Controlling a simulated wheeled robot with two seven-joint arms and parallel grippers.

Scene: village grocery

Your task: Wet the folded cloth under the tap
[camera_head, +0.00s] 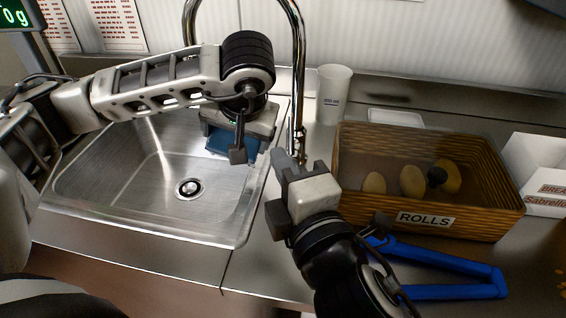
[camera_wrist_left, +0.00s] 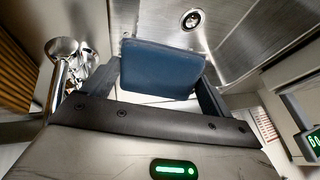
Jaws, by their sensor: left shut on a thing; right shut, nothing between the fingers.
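The folded cloth (camera_head: 219,141) is blue and is held over the right part of the steel sink (camera_head: 130,170). My left gripper (camera_head: 232,150) is shut on it. In the left wrist view the cloth (camera_wrist_left: 160,70) sits flat between the two fingers, with the sink drain (camera_wrist_left: 191,19) beyond. The chrome tap (camera_head: 301,60) arches above; my left arm hides the lower end of its spout, and I see no clear water. My right gripper (camera_head: 283,162) is shut and empty beside the tap's base, close to it; I cannot tell if they touch.
A wicker basket (camera_head: 430,222) labelled ROLLS, with several rolls in it, stands right of the tap. Blue tongs (camera_head: 450,291) lie in front of it. The sink's left part is free.

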